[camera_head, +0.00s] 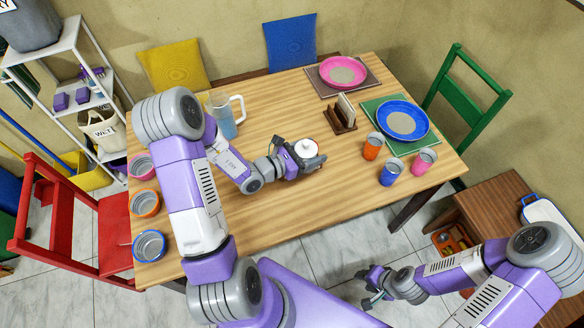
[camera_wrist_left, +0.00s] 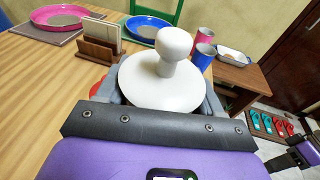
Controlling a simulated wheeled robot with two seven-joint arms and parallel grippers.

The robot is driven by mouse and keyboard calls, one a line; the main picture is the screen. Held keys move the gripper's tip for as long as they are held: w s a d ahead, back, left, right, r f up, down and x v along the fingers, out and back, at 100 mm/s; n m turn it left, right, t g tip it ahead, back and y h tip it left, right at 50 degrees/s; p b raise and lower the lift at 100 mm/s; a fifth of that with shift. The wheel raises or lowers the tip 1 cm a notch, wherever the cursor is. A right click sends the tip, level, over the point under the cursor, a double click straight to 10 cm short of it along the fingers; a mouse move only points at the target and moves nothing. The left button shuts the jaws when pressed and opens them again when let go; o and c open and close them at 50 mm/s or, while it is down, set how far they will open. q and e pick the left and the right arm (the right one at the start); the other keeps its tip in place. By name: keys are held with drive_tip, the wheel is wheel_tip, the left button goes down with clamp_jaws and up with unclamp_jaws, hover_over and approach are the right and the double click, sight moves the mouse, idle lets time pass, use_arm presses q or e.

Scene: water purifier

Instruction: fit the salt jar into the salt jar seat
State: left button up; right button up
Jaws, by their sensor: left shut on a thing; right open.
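The white salt jar (camera_head: 306,148), with a round knob on its lid, is in my left gripper (camera_head: 308,160) over the middle of the wooden table. The left wrist view shows its knob and lid (camera_wrist_left: 162,82) upright between the fingers. The lid hides the jar's lower part, and I cannot tell how high it is above the table. A brown wooden holder (camera_head: 341,116) with upright cards stands behind and to the right of the jar, apart from it. I cannot make out a clear salt jar seat. My right gripper (camera_head: 370,288) is open and empty, off the table's front side.
Orange, blue and pink cups (camera_head: 390,174) stand right of the jar. A pink plate (camera_head: 342,71) and a blue plate (camera_head: 403,120) lie at the back right. A pitcher (camera_head: 225,115) stands at the back left, and several bowls (camera_head: 146,203) line the left edge. The front middle is clear.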

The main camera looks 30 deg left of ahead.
use_arm(q)
drive_tip(key=w+a+b, duration=0.2)
drive_tip(key=a, duration=0.6)
drive_tip(key=shift+w+f+b, duration=0.15)
drive_tip(key=shift+f+b, duration=0.6)
drive_tip(key=shift+f, duration=1.9)
drive_tip(key=shift+w+f+b, duration=0.1)
drive_tip(key=shift+f+b, duration=0.65)
drive_tip(key=shift+f, duration=1.85)
drive_tip(key=shift+f, duration=0.1)
drive_tip(key=o, duration=1.2)
drive_tip(key=shift+f, duration=0.1)
drive_tip(key=shift+o, duration=0.2)
drive_tip(key=shift+r, duration=0.2)
drive_tip(key=p+v, duration=0.2)
drive_tip(key=v, duration=1)
drive_tip(key=shift+d+r, duration=0.1)
